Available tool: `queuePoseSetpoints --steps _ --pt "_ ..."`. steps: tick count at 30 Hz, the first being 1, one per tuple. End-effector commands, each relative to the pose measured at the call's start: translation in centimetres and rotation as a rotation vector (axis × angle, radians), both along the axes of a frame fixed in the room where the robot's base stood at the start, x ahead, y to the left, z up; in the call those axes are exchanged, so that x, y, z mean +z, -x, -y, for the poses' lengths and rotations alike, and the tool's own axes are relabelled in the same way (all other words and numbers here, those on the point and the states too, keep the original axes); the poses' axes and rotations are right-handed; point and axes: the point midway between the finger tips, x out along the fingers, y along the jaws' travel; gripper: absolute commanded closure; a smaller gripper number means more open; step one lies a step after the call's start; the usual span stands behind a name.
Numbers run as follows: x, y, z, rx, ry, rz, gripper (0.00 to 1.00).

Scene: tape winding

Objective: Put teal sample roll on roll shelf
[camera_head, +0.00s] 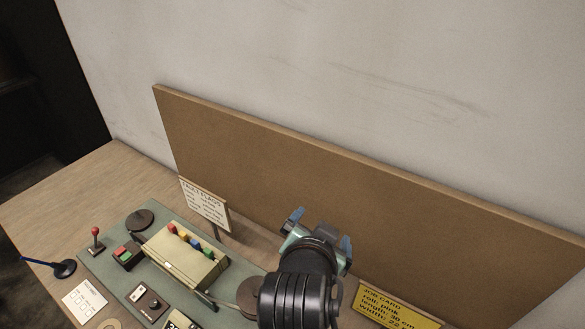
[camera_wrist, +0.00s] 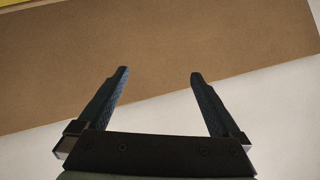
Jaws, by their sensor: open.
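My gripper (camera_head: 322,222) is raised over the back of the workbench, in front of the brown backboard. In the wrist view my gripper (camera_wrist: 158,75) is open, with its two dark fingers apart and nothing between them. I cannot make out a teal sample roll or a roll shelf in either view. My arm covers part of the bench in the head view.
A cream machine (camera_head: 182,256) with coloured knobs stands on a green mat (camera_head: 97,262). A fault flags sign (camera_head: 205,205) stands behind it. A red-topped lever (camera_head: 96,240) is at the left. The brown backboard (camera_head: 370,195) borders the bench.

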Motion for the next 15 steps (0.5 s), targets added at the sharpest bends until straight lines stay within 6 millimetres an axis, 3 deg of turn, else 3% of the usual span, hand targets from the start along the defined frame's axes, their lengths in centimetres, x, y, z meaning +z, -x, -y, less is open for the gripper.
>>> queuePoseSetpoints --steps 1,4,7,9,12,15 --pt "5.5 -1.5 -0.6 0.055 0.046 0.146 0.0" --pt "15.7 -2.4 -1.9 0.142 0.159 0.417 0.0" --pt "25.6 -0.9 -3.1 0.195 0.285 0.686 0.0" --pt "31.7 1.3 -3.9 0.209 0.373 0.86 0.0" --pt "38.3 5.1 -4.7 0.205 0.484 1.065 0.0" --pt "42.5 8.5 -5.2 0.186 0.563 1.209 0.0"
